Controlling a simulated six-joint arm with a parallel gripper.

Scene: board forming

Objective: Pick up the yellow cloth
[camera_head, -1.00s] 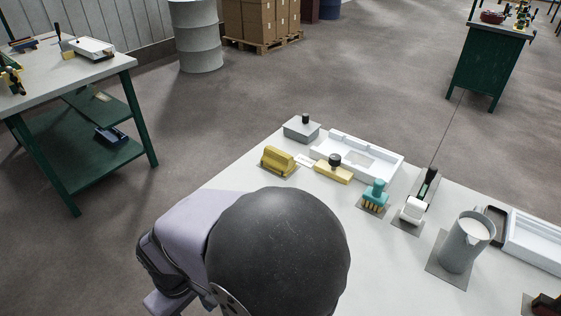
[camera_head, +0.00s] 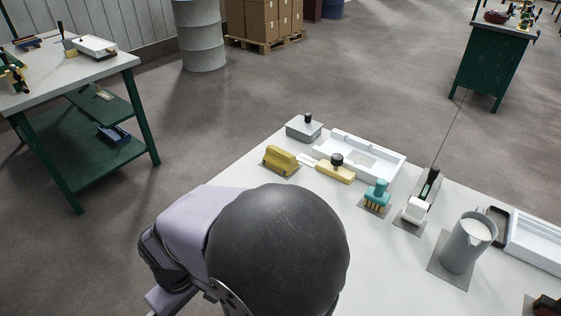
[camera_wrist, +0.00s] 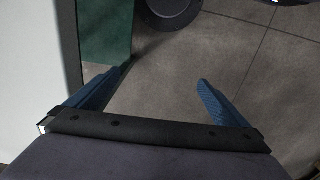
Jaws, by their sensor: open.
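A yellow object (camera_head: 281,160) lies on a grey mat at the far left of the white table in the head view. It looks like a folded, ridged piece and is the best match for the yellow cloth. My gripper (camera_wrist: 155,92) shows in the wrist view with two blue ridged fingers wide apart and nothing between them. It faces the floor beside a table edge, and no cloth is in that view. In the head view my arm hides the front left of the table, and the gripper itself is not seen.
Close to the yellow object are a grey lidded box (camera_head: 303,127), a white tray (camera_head: 384,163) and a yellow-handled tool (camera_head: 336,171). A teal brush (camera_head: 376,193), a white roller (camera_head: 416,208) and a grey jug (camera_head: 463,246) stand to the right. Bare table lies in front.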

